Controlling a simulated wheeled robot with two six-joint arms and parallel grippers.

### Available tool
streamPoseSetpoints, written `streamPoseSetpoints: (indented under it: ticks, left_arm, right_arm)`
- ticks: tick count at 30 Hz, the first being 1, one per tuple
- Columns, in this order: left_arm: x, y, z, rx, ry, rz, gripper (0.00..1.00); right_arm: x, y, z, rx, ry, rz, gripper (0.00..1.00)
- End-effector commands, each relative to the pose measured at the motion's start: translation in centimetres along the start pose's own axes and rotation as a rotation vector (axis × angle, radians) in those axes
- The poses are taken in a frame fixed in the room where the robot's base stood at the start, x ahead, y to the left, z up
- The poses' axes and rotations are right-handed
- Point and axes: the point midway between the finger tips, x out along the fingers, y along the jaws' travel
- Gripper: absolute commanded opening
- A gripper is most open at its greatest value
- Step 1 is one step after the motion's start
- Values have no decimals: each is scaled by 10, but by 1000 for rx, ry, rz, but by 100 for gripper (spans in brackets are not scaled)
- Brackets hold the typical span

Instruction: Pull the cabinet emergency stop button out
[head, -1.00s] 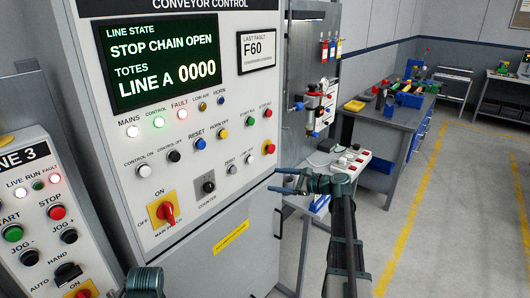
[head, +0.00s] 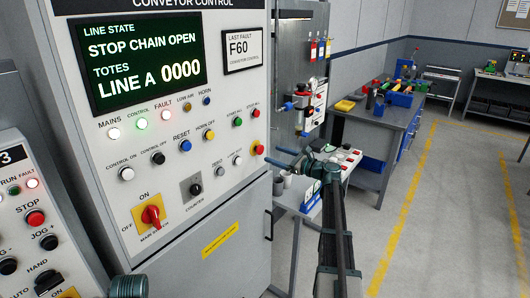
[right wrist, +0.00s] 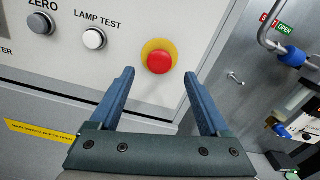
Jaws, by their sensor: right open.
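The emergency stop button (head: 258,149) is a red mushroom head on a yellow ring, at the right edge of the grey conveyor control cabinet (head: 222,200). In the right wrist view the red button (right wrist: 159,61) sits just beyond and between the fingertips, with no contact visible. My right gripper (head: 271,157) is open and empty, its two blue fingers pointing at the button from the right. It also shows in the right wrist view (right wrist: 159,75). A teal part of my left arm shows at the bottom edge; its fingers are not visible.
A lamp test button (right wrist: 94,39) and a zero button (right wrist: 40,23) lie left of the stop button. A red main switch (head: 151,215) is lower left. Behind my right arm stands a small table (head: 290,196). The floor to the right is clear.

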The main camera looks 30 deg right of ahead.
Motion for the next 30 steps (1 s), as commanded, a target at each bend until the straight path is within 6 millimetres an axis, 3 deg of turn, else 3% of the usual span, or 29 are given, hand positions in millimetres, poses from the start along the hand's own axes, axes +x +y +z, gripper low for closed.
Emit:
streamPoseSetpoints:
  ticks: [3,9,23,30]
  left_arm:
    - [0,0,0,0,0,0,80]
    - [0,0,0,0,0,0,80]
    - [0,0,0,0,0,0,80]
    - [0,0,0,0,0,0,80]
  right_arm:
    - [23,-1,0,0,0,2,80]
    - [47,-1,0,0,0,1,80]
    - [56,0,0,-1,0,1,80]
    - [56,0,0,-1,0,1,39]
